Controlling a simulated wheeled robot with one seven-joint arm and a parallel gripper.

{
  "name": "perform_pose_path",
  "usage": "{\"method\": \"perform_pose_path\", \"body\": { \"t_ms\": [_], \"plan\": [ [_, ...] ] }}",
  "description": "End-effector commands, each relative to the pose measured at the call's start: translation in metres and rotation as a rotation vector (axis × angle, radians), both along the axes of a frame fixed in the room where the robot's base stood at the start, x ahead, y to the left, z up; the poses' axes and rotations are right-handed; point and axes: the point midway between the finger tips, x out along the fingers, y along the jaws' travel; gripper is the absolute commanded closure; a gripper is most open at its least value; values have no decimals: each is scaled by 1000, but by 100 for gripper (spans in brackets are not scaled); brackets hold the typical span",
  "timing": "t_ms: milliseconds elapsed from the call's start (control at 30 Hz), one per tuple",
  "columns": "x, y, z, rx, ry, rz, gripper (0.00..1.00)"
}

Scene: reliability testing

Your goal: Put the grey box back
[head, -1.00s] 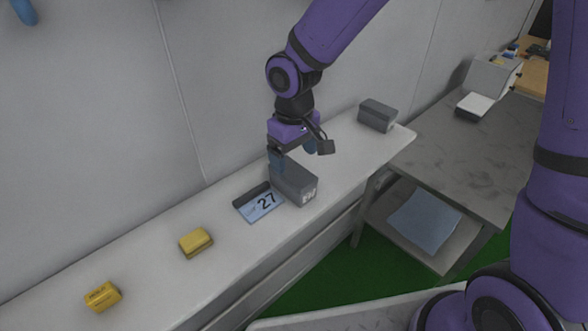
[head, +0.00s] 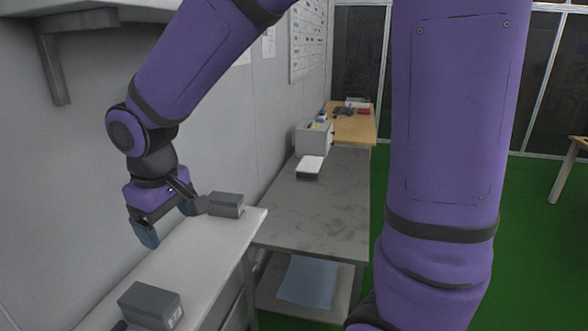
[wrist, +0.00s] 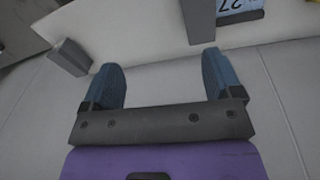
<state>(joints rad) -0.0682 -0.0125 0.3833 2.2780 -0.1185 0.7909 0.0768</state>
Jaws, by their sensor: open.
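One grey box (head: 150,304) stands on the white ledge (head: 190,262) in the near part of the head view. My gripper (head: 163,224) is open and empty, raised above the ledge near the wall. Its two blue fingers (wrist: 160,78) are wide apart with nothing between them.
A grey table (head: 310,220) stands beyond the ledge's end, with a white-topped item (head: 310,166) on it and a blue sheet (head: 308,281) on its lower shelf. The wall runs close along the ledge's left side. Green floor lies to the right.

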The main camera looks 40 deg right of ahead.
Motion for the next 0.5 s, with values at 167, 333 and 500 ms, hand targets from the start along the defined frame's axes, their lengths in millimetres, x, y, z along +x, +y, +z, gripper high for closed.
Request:
{"method": "perform_pose_path", "body": {
  "t_ms": [167, 333, 500],
  "plan": [
    [-26, -46, 41, 2, -89, -107, 15],
    [-59, -84, 70, 25, -163, -205, 15],
    [-96, -117, 92, 66, -235, -298, 15]
  ]
}}
